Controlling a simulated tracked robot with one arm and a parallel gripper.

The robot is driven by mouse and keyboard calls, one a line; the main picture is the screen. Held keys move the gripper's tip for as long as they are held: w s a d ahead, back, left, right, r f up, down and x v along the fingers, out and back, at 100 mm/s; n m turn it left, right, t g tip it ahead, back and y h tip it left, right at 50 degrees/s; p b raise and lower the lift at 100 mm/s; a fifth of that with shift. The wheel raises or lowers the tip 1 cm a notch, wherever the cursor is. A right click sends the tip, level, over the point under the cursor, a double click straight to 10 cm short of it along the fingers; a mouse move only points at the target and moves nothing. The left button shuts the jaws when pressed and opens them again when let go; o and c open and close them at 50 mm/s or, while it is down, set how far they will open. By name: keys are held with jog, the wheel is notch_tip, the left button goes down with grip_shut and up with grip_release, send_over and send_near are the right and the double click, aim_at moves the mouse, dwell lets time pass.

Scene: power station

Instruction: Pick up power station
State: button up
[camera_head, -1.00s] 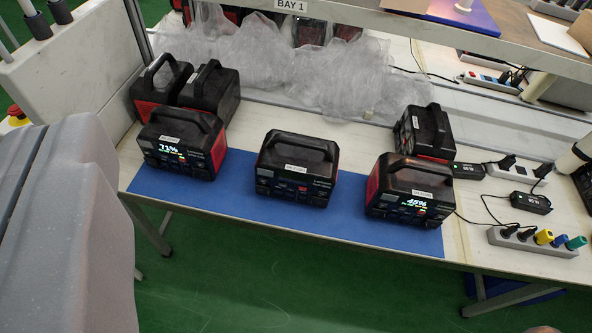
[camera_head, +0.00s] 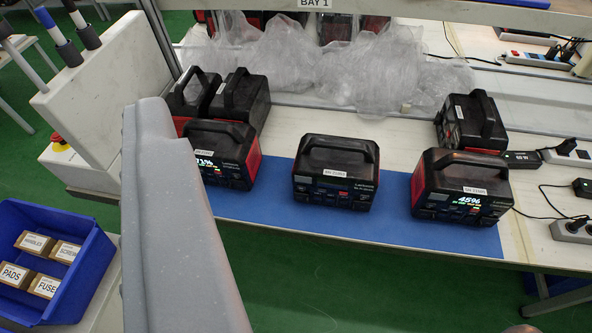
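Three power stations stand upright in a row on a blue mat (camera_head: 290,232) at the table's front. The left one (camera_head: 222,155) has a lit display reading 71%. The middle one (camera_head: 336,172) has a dark display. The right one (camera_head: 462,185) is lit and reads 45%. Two more (camera_head: 242,98) stand behind the left one, and another (camera_head: 470,122) stands behind the right one. All have top carry handles. My gripper's fingers do not show. A large grey shape, which I take as part of my arm, fills the lower left and covers part of the mat's left end.
A blue bin (camera_head: 85,262) with small labelled boxes sits at lower left. Crumpled clear plastic (camera_head: 330,65) lies behind the row. Cables, an adapter (camera_head: 522,160) and a power strip (camera_head: 572,231) are at right. A shelf edge labelled BAY 1 crosses the top.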

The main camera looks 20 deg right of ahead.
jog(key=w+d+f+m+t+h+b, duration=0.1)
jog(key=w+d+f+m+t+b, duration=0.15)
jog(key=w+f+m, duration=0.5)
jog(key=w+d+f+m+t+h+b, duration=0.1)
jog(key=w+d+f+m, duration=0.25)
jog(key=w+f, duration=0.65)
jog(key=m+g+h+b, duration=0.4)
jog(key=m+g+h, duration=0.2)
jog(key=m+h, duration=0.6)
send_near(337, 149)
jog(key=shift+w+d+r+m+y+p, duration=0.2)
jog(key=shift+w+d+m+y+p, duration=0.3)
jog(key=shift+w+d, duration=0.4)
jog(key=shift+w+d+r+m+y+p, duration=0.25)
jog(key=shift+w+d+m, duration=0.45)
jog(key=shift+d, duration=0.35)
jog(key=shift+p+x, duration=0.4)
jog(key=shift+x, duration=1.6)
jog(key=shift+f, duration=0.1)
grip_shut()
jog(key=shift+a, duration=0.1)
